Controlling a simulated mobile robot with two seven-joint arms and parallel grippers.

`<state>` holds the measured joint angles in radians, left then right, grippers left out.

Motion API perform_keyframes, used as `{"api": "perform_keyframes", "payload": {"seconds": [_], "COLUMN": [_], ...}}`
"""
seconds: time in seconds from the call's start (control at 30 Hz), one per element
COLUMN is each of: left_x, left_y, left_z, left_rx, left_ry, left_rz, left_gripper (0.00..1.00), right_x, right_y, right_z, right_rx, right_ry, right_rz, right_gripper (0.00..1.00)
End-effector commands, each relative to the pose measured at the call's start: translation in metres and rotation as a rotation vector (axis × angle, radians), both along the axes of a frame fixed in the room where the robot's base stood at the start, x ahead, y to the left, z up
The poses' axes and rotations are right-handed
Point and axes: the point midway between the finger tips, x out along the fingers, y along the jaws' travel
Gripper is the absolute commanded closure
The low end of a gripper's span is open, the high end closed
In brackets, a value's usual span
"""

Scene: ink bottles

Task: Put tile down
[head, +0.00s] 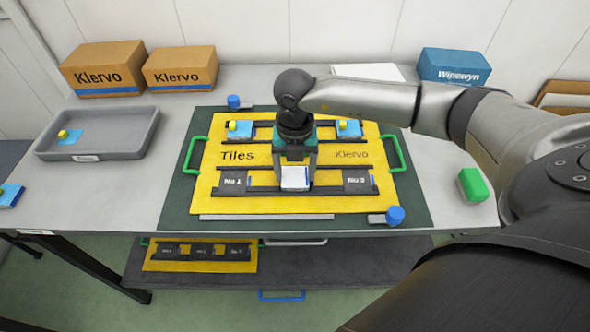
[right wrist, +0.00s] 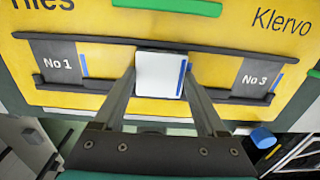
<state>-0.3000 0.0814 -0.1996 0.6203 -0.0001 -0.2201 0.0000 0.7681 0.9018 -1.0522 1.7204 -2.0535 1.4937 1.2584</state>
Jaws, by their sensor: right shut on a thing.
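A white tile (right wrist: 159,74) with a blue stripe along its right edge is between the two fingers of my right gripper (right wrist: 160,84), which is shut on it. The tile also shows in the head view (head: 295,178), below my right gripper. It is over the middle place of the lower rack on the yellow board (head: 230,205), between the No 1 plate (head: 234,181) and the No 3 plate (head: 357,181). Whether it touches the board cannot be told. My left gripper is not in view.
A green block (head: 473,185) is at right. A second yellow board (head: 202,265) lies on the lower shelf.

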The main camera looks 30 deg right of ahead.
Motion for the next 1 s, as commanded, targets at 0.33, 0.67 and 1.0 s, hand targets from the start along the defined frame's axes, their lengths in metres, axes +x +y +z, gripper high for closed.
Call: {"api": "perform_keyframes", "payload": {"seconds": [0.33,0.67,1.0], "left_x": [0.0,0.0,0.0], "left_y": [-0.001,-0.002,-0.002], "left_z": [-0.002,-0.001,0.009], "left_rx": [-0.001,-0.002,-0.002], "left_ry": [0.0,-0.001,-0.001], "left_rz": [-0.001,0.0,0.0], "left_gripper": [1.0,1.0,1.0], "right_x": [0.0,0.0,0.001], "right_y": [0.0,0.0,0.0], "right_z": [-0.003,-0.001,0.058], "right_rx": [0.0,0.0,0.0], "right_ry": [0.0,0.0,-0.006], "right_rz": [0.0,0.0,0.0], "right_gripper": [0.05,0.0,0.0]}}
